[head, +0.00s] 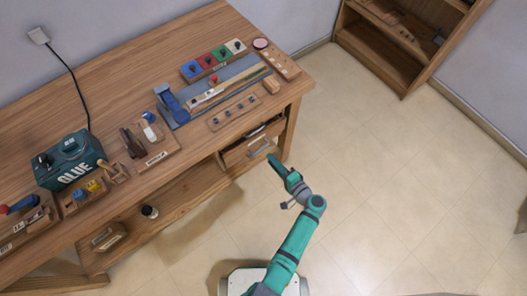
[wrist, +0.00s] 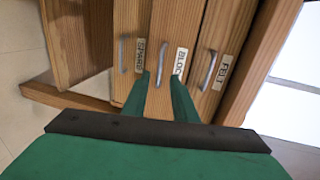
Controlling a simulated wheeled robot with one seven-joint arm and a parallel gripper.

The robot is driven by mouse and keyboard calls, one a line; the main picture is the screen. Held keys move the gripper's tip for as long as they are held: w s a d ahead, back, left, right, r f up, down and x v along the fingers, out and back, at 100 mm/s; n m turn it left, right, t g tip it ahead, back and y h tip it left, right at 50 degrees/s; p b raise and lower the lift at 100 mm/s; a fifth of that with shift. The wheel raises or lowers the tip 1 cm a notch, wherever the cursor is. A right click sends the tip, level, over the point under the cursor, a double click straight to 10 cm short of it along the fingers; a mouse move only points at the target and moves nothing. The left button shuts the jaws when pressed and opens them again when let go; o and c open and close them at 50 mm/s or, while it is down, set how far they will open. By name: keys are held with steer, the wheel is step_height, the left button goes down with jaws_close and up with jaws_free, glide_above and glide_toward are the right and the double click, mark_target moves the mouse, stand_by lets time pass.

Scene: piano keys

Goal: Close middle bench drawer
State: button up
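In the wrist view, three wooden drawer fronts stand side by side, each with a grey metal handle and a white label. The middle bench drawer (wrist: 176,35) has its handle between my fingers in the picture; its label is partly covered by a finger. In the head view a drawer (head: 240,156) under the bench's right end juts out with its inside showing; I cannot tell which of the three it is.
The wooden workbench (head: 118,75) holds tools, a green glue box (head: 70,160) and small racks. Its right leg (head: 290,130) is close to my gripper. A low shelf (head: 185,205) runs beneath. The floor to the right is clear up to a wooden shelf unit (head: 385,65).

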steer(key=x, duration=0.7)
jaws_close()
stand_by(1.4)
